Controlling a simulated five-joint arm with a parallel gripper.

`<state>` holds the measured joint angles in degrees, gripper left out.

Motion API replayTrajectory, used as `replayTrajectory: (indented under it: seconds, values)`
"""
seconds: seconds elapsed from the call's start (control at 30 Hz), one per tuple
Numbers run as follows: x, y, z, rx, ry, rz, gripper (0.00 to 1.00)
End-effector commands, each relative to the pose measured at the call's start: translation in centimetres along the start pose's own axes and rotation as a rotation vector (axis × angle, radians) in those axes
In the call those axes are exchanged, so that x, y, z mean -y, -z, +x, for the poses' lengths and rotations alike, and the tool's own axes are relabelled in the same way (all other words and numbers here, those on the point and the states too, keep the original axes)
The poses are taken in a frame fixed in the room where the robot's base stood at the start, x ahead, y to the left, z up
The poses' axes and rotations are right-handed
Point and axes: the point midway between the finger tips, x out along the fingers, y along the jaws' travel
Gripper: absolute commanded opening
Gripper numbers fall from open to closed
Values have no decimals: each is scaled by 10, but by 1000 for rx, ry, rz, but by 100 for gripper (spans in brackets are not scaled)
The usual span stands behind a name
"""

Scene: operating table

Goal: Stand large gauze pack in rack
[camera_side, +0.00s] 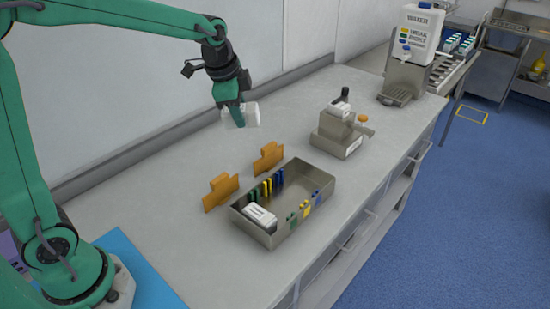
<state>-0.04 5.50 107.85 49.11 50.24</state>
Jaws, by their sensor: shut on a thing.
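My gripper (238,113) is at the end of the green arm, above the counter towards the wall. It is shut on a white pack (252,114), which looks like the large gauze pack, and holds it clear of the counter. The fingers cover part of the pack. An open metal tray (294,228), which seems to be the rack, sits on the counter below and to the right of my gripper. Blue, yellow and green upright pieces (267,187) line its two long sides. Another white labelled pack (261,216) is inside its near left end.
Two orange pieces, one on the left (220,191) and one on the right (268,157), stand behind the tray. A metal device (340,131) stands further right. A water container (416,35) is at the far end. The counter (163,225) left of the tray is clear.

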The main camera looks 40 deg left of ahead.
Motion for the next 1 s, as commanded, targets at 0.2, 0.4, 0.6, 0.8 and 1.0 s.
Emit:
replayTrajectory:
  seconds: [0.2, 0.4, 0.6, 0.8, 1.0]
  values:
    - [-1, -2, 2, 3, -2, -14, 3]
    - [-11, -18, 11, 21, -16, -105, 3]
    - [-33, -51, 28, 64, -42, -299, 3]
    - [-64, -92, 48, 118, -63, -553, 3]
    - [-98, -129, 63, 165, -67, -794, 3]
